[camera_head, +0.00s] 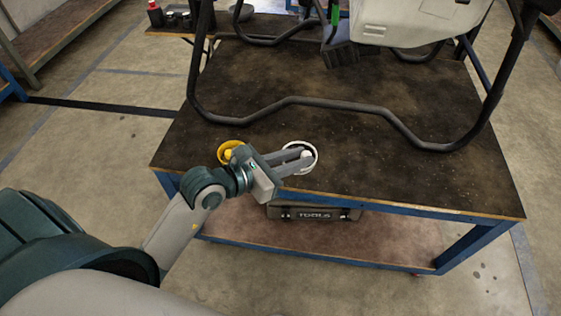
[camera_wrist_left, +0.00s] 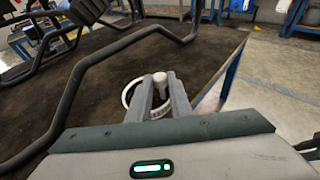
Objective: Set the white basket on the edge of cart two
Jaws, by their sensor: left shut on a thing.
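The white basket (camera_head: 314,152) is a small round ring-like piece at the front edge of the dark-topped cart (camera_head: 430,180). My left gripper (camera_head: 304,156) reaches over the cart edge and is shut on the basket's pale central knob. The wrist view shows the white basket (camera_wrist_left: 127,95) around the fingertips of my left gripper (camera_wrist_left: 160,84), with the round knob between them. Whether the basket's underside touches the cart top is hard to tell. A similar yellow basket (camera_head: 225,149) sits just left, partly hidden by my wrist. My right gripper is not in view.
The drone's black tube frame (camera_head: 290,100) stands on the cart behind the basket, with a white tank (camera_head: 415,20) above it. A toolbox (camera_head: 314,213) lies on the lower shelf. The cart top right of the basket is clear.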

